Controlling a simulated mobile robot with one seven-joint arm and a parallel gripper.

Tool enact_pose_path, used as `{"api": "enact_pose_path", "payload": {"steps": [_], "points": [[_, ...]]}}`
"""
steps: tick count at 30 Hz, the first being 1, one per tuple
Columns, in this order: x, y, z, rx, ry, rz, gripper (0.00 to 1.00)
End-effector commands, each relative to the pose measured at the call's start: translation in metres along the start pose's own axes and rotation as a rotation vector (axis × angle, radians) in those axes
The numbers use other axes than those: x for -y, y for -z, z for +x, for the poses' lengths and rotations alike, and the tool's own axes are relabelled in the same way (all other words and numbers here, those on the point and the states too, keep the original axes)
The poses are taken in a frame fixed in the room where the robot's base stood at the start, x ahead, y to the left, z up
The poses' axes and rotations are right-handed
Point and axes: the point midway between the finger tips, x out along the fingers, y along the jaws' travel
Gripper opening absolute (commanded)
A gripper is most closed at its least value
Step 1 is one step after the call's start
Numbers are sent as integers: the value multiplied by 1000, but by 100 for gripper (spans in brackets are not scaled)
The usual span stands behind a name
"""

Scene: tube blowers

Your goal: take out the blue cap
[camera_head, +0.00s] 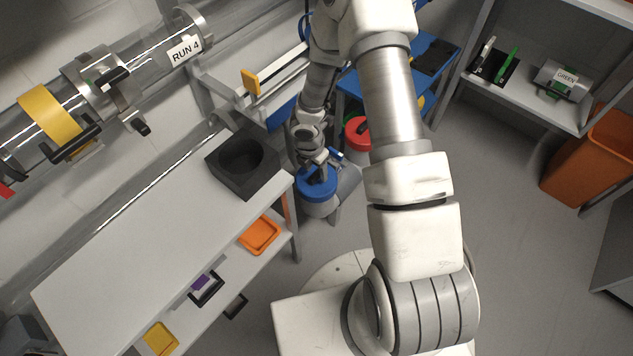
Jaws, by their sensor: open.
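The blue cap (315,188) is a round blue disc on top of a pale cylindrical body (321,207), near the right end of the white bench. My gripper (319,172) is open and points down at the cap, with its fingers right over the cap's top. The fingers partly hide the cap's far side. I cannot tell whether they touch the cap or straddle a grip on it.
A black block with a round hole (243,163) stands on the white bench (130,232), just left of my gripper. A red round cap (357,132) lies behind, by the blue stand. The run 4 tube (125,73) crosses the upper left. Most of the bench top is clear.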

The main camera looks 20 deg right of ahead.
Motion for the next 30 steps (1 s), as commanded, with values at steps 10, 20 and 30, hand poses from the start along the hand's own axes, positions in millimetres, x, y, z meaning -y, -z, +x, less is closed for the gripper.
{"api": "enact_pose_path", "payload": {"steps": [10,20,30], "points": [[0,0,11,0,0,1,50],[0,0,10,0,0,0,0],[0,0,10,0,0,0,0]]}}
